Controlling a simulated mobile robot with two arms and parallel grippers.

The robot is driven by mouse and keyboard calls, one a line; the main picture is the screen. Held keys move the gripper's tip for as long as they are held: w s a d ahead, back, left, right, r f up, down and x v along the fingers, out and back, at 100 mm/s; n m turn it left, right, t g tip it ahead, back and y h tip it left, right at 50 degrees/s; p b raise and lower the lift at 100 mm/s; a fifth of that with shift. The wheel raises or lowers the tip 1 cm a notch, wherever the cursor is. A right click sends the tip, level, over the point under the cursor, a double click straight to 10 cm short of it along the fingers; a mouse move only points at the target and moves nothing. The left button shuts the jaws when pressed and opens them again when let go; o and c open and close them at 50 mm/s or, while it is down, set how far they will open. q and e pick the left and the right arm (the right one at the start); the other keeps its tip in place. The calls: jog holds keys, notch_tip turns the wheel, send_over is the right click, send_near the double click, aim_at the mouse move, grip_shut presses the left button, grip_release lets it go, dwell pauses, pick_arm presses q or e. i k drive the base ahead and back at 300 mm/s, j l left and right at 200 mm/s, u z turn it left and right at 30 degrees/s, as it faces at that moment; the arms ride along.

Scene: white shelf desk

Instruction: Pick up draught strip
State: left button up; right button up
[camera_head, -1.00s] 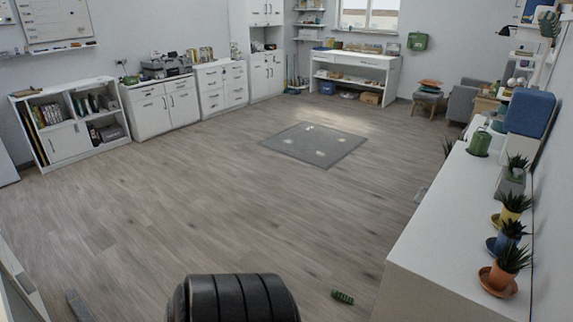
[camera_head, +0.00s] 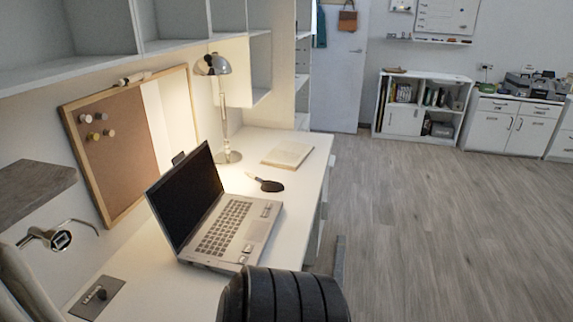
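A long grey strip (camera_head: 339,262), which looks like the draught strip, lies on the wooden floor beside the right side of the white desk (camera_head: 300,190). Its near end is hard to make out behind the dark ribbed shape at the bottom of the view. Neither my left nor my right gripper shows in the head view.
An open laptop (camera_head: 228,228), a lamp (camera_head: 224,120), a notebook (camera_head: 288,155) and a dark hand-brush-like item (camera_head: 268,185) are on the desk. A corkboard (camera_head: 130,145) leans behind. Open floor (camera_head: 440,230) lies to the right. White cabinets (camera_head: 421,105) stand at the back.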

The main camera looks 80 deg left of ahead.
aim_at(339, 260)
jog(key=u, duration=2.2)
jog(key=i+l+z, duration=1)
jog(key=i, duration=0.25)
jog(key=i+u, duration=0.35)
jog(key=i+l+u, duration=0.3)
jog(key=i, duration=0.25)
jog(key=j, duration=0.1)
